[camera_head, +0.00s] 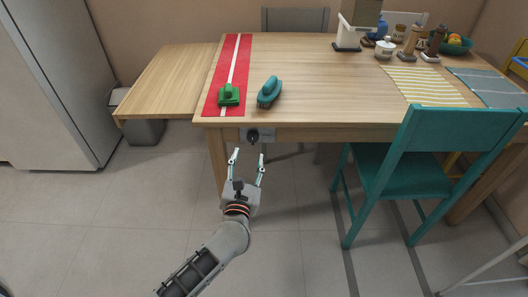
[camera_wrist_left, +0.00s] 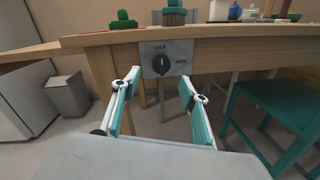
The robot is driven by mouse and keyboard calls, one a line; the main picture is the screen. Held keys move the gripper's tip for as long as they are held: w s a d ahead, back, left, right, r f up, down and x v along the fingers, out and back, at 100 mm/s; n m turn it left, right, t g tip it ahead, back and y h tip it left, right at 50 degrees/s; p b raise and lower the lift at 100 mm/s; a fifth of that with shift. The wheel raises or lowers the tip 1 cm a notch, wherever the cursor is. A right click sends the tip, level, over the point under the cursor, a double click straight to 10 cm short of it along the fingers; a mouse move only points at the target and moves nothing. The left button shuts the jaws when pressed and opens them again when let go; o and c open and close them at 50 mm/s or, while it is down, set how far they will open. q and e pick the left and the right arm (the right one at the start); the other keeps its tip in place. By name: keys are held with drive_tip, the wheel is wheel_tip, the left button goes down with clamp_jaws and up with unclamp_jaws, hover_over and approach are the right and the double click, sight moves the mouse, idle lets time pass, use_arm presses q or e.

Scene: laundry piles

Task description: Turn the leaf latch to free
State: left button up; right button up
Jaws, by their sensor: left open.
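The leaf latch is a dark round knob (camera_head: 253,135) on a grey plate (camera_head: 270,135), fixed to the table's front edge below the top. The left wrist view shows the knob (camera_wrist_left: 161,64) closer, with its grip bar about upright. The plate (camera_wrist_left: 181,50) has lettering above the knob that looks like "LOCK" and smaller lettering at its right that is hard to read. My left gripper (camera_head: 248,160) is open and empty in front of the latch, with its fingers pointing at it and apart from it. In the left wrist view the fingertips (camera_wrist_left: 160,78) stand on either side below the knob.
The table's side leaf (camera_head: 165,80) is level at the left. A red runner (camera_head: 220,75) bears a green iron-shaped object (camera_head: 229,95); a teal brush-like object (camera_head: 269,92) lies beside it. A teal chair (camera_head: 440,160) stands at the right. A grey bin (camera_head: 143,132) sits under the leaf.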

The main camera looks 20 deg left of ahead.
sight(252, 141)
use_arm(q)
drive_tip(key=shift+n, duration=0.3)
drive_tip(key=w, duration=0.5)
drive_tip(key=w+a+b, duration=0.1)
drive_tip(key=w, duration=0.1)
drive_tip(key=shift+w+a+f, duration=0.1)
drive_tip(key=shift+w+f, duration=0.1)
drive_tip(key=shift+w, duration=0.2)
drive_tip(key=c, duration=1.1)
